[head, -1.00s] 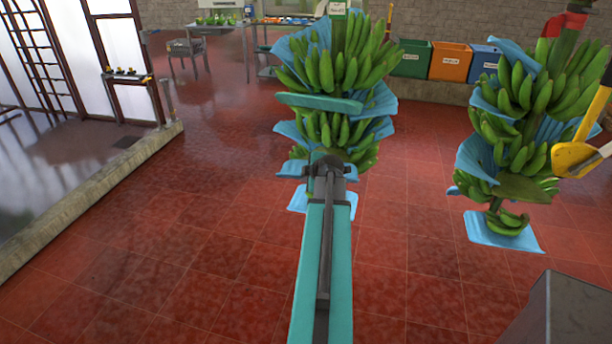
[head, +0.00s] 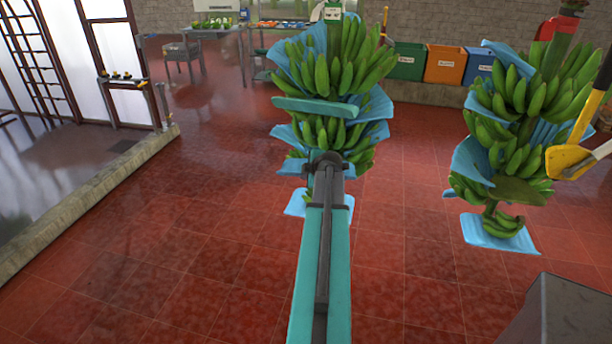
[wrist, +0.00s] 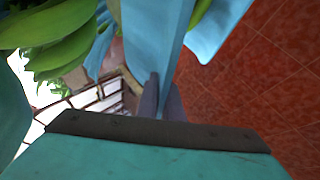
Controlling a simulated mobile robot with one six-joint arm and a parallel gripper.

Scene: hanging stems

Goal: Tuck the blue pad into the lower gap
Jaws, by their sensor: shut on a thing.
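The near banana stem (head: 345,75) hangs in the middle of the head view, its tiers of green bananas separated by blue pads. My teal arm reaches up to it and covers part of its lower tiers. In the wrist view, my gripper (wrist: 161,98) has its grey fingers shut on the blue pad (wrist: 152,35), which runs up from the fingers as a narrow strip. Green bananas (wrist: 60,40) lie left of it. The fingertips and the lower gap are hidden in the head view. I cannot tell how far the pad sits between tiers.
A second banana stem (head: 510,130) hangs at the right, with a yellow tool (head: 570,160) beside it. Green, orange and blue bins (head: 443,64) stand at the back. A low kerb (head: 90,200) runs along the left. The red tiled floor is clear.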

